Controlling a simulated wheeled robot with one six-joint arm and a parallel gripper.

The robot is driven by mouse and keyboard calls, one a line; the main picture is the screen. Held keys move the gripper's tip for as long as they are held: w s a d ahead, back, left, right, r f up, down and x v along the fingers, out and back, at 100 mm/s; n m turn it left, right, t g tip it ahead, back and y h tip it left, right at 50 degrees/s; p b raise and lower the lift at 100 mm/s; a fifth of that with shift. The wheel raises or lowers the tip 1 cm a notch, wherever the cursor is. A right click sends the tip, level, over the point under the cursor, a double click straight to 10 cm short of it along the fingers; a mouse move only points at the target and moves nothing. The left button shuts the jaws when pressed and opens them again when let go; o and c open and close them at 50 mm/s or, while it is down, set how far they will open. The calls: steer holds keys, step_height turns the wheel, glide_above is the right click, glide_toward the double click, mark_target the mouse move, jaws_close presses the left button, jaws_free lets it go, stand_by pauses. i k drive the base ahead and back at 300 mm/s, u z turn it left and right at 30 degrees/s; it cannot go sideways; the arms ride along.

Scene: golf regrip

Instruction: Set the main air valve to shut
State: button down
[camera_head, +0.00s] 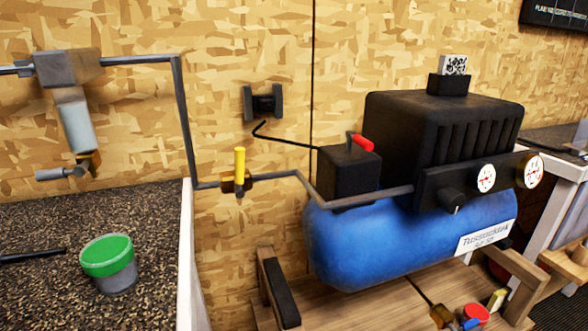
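A valve with a yellow lever (239,165) and a brass body (236,186) sits in the grey air pipe on the wall, left of the compressor. I take it for the main air valve, though no label shows on it. Its lever stands upright, across the nearly level run of pipe. The blue-tank compressor (410,225) has a black box with a red lever (361,142) on top and a black knob (452,199) in front. My gripper is not in view.
The grey pipe (183,120) climbs left to a filter unit (72,105). A brass fitting (441,316) and small coloured items lie below the compressor. The space before the valve looks clear.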

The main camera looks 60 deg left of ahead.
mark_target(240, 152)
steer(key=z, duration=0.2)
steer(key=i, duration=0.75)
steer(key=u, duration=1.85)
